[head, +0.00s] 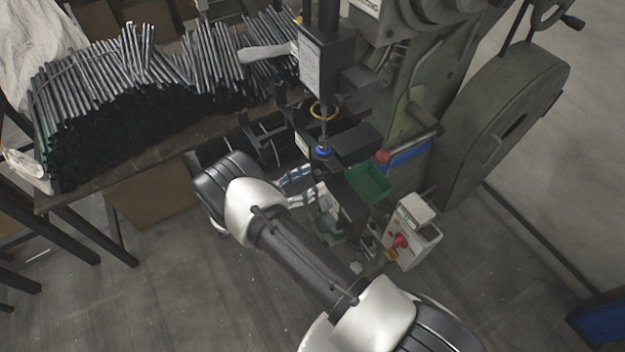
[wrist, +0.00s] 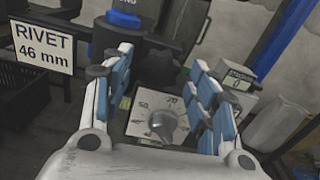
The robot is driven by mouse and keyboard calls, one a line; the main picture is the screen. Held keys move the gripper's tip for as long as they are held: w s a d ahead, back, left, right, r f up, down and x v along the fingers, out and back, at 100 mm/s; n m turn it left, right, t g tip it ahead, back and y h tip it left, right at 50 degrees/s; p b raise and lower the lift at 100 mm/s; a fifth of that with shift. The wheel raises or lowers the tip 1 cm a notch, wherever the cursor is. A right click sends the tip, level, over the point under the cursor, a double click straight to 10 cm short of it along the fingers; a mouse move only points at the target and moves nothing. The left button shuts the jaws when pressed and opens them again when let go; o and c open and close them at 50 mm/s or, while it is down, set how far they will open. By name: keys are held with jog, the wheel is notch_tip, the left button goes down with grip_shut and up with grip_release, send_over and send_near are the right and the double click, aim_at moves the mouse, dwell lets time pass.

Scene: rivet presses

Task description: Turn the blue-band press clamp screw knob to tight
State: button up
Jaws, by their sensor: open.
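My gripper (head: 303,188) is open in front of the press, below its head and beside the green tray. In the wrist view its two blue-padded fingers (wrist: 162,60) stand apart, with nothing held between them. Between and beyond them is a pale dial plate with numbers and a grey pointer knob (wrist: 162,124). A dark round part (wrist: 158,70) sits behind the dial. I cannot tell which of these is the clamp screw knob. In the head view the press (head: 322,65) has a blue ring (head: 322,151) under its head, and a blue band (head: 408,154) shows on its body.
A sign reading RIVET 46 mm (wrist: 43,47) stands at left in the wrist view. A small counter box (wrist: 238,82) is at right. In the head view, a green tray (head: 370,183), a control box with a red switch (head: 412,232) and a table of metal rods (head: 95,172) are near.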

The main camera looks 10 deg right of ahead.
jog(key=shift+w+d, duration=0.2)
jog(key=shift+d, duration=0.4)
jog(key=shift+c, duration=0.5)
jog(key=c, duration=1)
